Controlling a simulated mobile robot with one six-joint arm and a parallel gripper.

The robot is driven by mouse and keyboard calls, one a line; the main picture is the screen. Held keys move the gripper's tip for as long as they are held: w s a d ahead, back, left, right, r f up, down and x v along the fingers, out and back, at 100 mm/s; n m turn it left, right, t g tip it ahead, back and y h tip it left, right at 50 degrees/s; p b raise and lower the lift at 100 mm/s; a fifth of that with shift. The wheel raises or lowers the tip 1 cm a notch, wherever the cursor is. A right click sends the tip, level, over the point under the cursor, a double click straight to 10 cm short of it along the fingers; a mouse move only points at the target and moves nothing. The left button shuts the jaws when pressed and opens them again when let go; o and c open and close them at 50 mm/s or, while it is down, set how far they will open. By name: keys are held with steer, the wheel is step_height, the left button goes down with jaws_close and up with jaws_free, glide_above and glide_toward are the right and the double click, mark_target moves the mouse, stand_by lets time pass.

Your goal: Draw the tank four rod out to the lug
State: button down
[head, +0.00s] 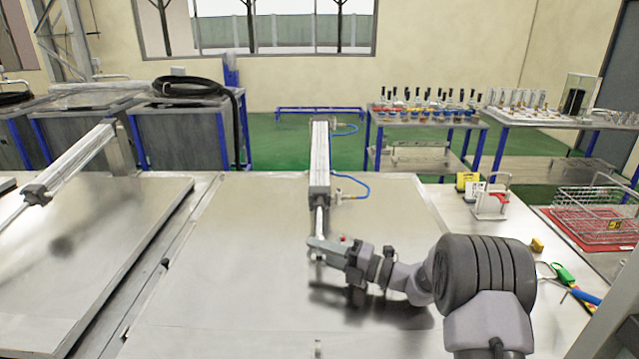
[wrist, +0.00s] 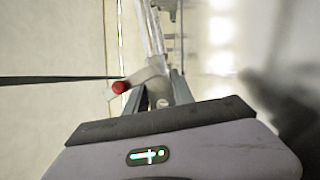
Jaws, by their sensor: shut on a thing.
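The grey pneumatic cylinder (head: 319,165) stands over the middle lid (head: 230,265) in the head view. Its bright rod (head: 319,222) sticks out of the near end, towards me. My gripper (head: 318,247) comes in from the right and is shut on the rod's end, above the lid. A small lug (head: 318,347) stands on the lid near the bottom edge, apart from the rod end. In the wrist view the rod (wrist: 150,30) runs down to my gripper (wrist: 160,92), with a red knob (wrist: 119,87) beside it. The fingers hide part of the rod end.
A second lid (head: 95,245) with its own cylinder (head: 75,163) lies at the left. A blue hose (head: 355,186) hangs beside the cylinder.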

steer(key=shift+s+f, duration=0.2)
steer(key=shift+s, duration=0.5)
steer(key=shift+s+f, duration=0.15)
steer(key=shift+s, duration=0.5)
steer(key=shift+s+f, duration=0.15)
steer(key=shift+f, duration=0.05)
